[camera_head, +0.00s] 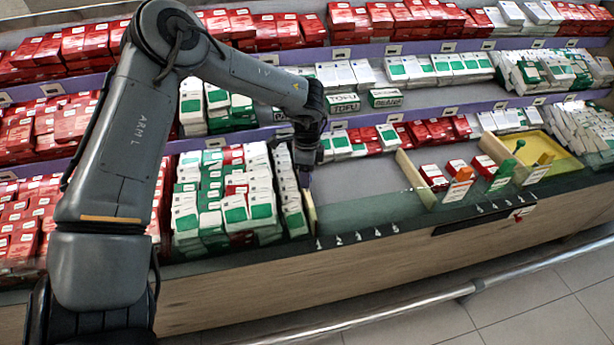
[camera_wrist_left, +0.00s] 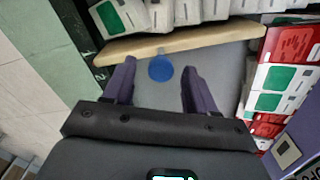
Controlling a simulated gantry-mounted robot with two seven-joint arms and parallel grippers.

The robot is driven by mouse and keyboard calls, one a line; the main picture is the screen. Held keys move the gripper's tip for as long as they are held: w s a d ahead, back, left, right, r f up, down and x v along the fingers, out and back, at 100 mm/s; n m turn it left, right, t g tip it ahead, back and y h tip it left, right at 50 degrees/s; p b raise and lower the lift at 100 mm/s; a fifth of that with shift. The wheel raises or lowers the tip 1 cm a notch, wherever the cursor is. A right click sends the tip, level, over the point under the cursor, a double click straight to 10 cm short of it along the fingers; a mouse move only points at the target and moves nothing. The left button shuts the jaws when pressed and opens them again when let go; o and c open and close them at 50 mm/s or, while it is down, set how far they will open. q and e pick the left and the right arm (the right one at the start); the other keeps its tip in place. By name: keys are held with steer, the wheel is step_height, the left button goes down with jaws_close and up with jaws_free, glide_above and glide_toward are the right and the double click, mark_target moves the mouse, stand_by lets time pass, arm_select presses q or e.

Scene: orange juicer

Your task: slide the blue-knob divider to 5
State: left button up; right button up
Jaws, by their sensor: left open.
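The cream divider (camera_head: 309,211) stands on the lower shelf at the left end of an empty stretch, near the 1 mark on the front edge. It also shows across the top of the left wrist view (camera_wrist_left: 205,37). Its round blue knob (camera_wrist_left: 160,68) faces my left gripper (camera_wrist_left: 159,66) and lies between the two purple fingertips. The fingers are spread open on either side of the knob, with gaps. In the head view my left gripper (camera_head: 305,178) points down beside the divider; the knob is hidden there. The 5 mark (camera_head: 395,228) is further right along the edge. My right gripper is not in view.
White-green boxes (camera_head: 235,212) are packed left of the divider. The shelf floor (camera_head: 360,192) to its right is bare. Further right stand another cream divider (camera_head: 416,180), small red boxes (camera_head: 433,176) and a yellow tray (camera_head: 556,155). Red boxes line the shelves behind.

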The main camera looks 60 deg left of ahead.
arm_select(q)
steer(key=shift+f, duration=0.25)
steer(key=shift+c, duration=0.5)
jaws_close()
